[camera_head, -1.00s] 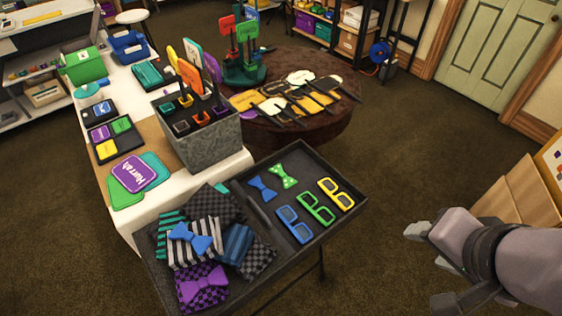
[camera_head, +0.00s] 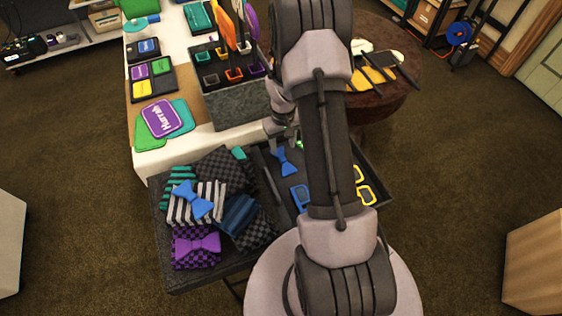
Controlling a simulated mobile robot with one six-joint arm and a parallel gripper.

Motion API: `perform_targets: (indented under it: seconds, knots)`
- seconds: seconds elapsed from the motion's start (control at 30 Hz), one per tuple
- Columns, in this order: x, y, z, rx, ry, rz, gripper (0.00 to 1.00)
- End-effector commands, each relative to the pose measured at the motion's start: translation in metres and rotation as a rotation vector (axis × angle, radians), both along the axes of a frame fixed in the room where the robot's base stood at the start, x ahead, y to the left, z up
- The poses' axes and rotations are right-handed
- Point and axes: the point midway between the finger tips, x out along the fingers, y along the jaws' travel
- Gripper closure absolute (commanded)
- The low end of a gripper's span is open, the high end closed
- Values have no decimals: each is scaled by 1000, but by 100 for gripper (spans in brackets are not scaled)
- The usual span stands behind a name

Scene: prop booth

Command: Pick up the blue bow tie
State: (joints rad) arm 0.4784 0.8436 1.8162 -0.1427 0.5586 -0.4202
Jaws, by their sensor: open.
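A plain blue bow tie (camera_head: 284,160) lies flat in the right compartment of the black tray (camera_head: 178,282). Another blue bow tie (camera_head: 193,200) rests on a black-and-white striped folded cloth in the left compartment. My gripper (camera_head: 284,137) is open, just beyond the far end of the right-compartment bow tie, near the tray's back edge. My arm hides much of the gripper and most of the right compartment. I cannot tell whether the fingers touch anything.
A purple bow tie (camera_head: 197,245) and several folded cloths fill the left compartment. Blue glasses (camera_head: 300,196) and yellow glasses (camera_head: 366,193) show beside my arm. A grey prop box (camera_head: 238,106) stands on the white table behind.

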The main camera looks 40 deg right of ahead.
Motion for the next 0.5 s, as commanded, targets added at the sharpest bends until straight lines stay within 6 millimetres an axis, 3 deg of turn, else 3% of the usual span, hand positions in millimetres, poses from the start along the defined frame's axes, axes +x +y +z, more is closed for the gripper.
perform_targets:
  seconds: [0.03, 0.23, 0.4, 0.5]
  knots:
    - [0, 0, -13, 1, 2, 0, 51]
    - [1, 0, -30, 0, 0, 0, 51]
    - [2, -1, -65, 1, 2, -1, 51]
    - [3, -1, -76, 1, 0, 0, 51]
